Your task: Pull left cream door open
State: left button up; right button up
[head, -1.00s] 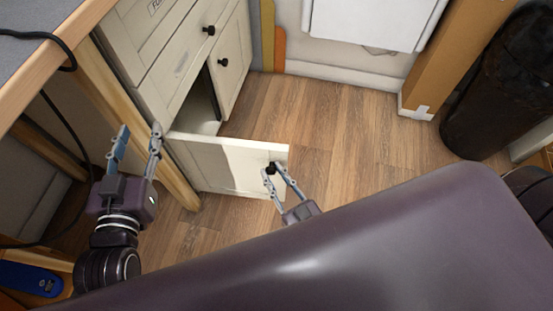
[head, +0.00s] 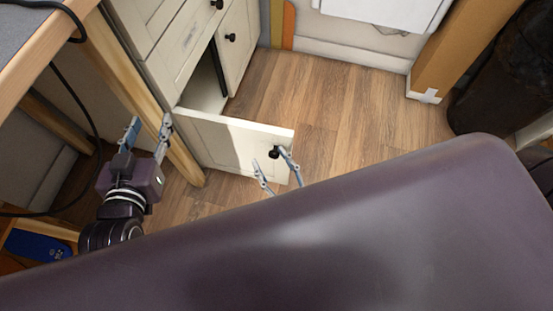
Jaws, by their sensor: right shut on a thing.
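The left cream door (head: 225,142) of the cabinet stands wide open, swung out over the floor. Its black knob (head: 274,152) is near the free end. My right gripper (head: 268,156) is at this knob, one finger on each side, and shut on it. My large arm link hides the rest of that arm. My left gripper (head: 148,130) is open and empty, left of the door and in front of the wooden table leg.
A wooden table leg (head: 150,105) stands near the open door's hinge side. Wooden floor (head: 340,110) is clear beyond the door. A cardboard piece (head: 462,45) and black bin (head: 500,80) stand at right.

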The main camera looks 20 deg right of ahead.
jog(key=shift+s+a, duration=0.1)
jog(key=shift+a, duration=0.3)
jog(key=s+d, duration=0.3)
jog(key=s, duration=0.8)
jog(key=shift+s, duration=0.3)
